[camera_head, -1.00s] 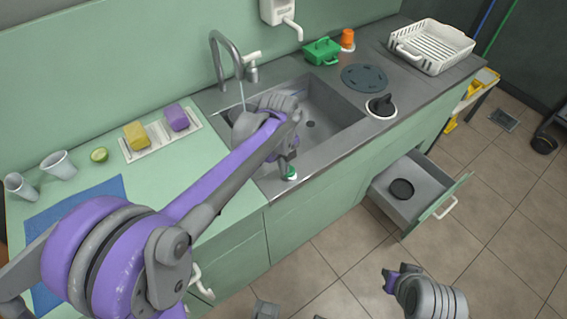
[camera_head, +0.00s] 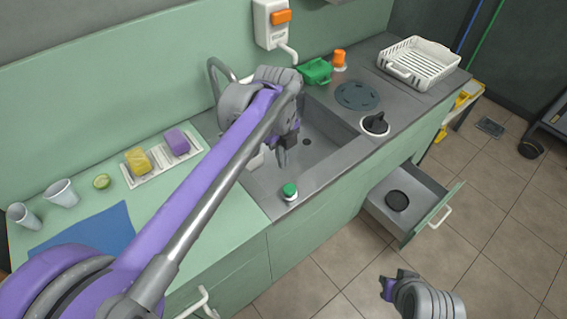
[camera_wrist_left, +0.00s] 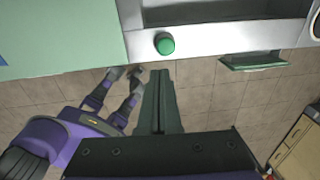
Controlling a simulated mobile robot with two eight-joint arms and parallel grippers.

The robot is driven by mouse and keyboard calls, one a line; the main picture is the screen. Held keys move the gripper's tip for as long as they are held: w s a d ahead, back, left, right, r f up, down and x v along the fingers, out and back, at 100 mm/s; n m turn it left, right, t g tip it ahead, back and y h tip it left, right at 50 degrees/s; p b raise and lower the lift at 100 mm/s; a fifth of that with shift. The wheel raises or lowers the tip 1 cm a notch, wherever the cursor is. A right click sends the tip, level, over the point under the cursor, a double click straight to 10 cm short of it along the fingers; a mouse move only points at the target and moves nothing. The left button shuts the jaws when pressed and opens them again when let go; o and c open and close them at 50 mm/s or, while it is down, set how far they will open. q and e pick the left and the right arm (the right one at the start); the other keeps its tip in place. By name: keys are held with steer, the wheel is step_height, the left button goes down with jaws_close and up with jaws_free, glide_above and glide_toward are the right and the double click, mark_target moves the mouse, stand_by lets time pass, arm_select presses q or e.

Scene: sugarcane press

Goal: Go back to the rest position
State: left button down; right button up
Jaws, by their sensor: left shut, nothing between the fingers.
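My left arm reaches from the lower left across the counter, with its gripper (camera_head: 282,158) hanging over the sink (camera_head: 325,165). The left gripper is shut and empty; its closed fingers (camera_wrist_left: 160,100) show in the left wrist view. They appear apart from the green button (camera_head: 290,191) on the sink's front edge, which also shows in the left wrist view (camera_wrist_left: 165,43). My right arm's end (camera_head: 390,288) shows low on the right above the floor, and its fingers cannot be made out clearly. My left arm hides part of the tap (camera_head: 217,76).
An open drawer (camera_head: 427,200) juts out below the counter. A white rack (camera_head: 420,62), green container (camera_head: 315,71) and orange cup (camera_head: 340,58) stand behind. Sponges (camera_head: 138,160), cups (camera_head: 61,193) and a blue mat (camera_head: 90,231) lie left. Floor space is clear in front.

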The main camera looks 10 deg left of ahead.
stand_by(0.5)
arm_select(q)
steer(key=s+a+f+n+t+p, duration=0.1)
steer(key=s+a+f+n+t, duration=0.1)
steer(key=s+n, duration=0.7)
steer(key=s+a+f+n+t+p, duration=0.2)
steer(key=s+n, duration=0.8)
steer(key=n, duration=0.6)
step_height(320, 180, down, 3)
steer(key=shift+s+a+r+n+t+y, duration=0.15)
steer(key=shift+a+n+t+y, duration=0.2)
steer(key=shift+a, duration=0.4)
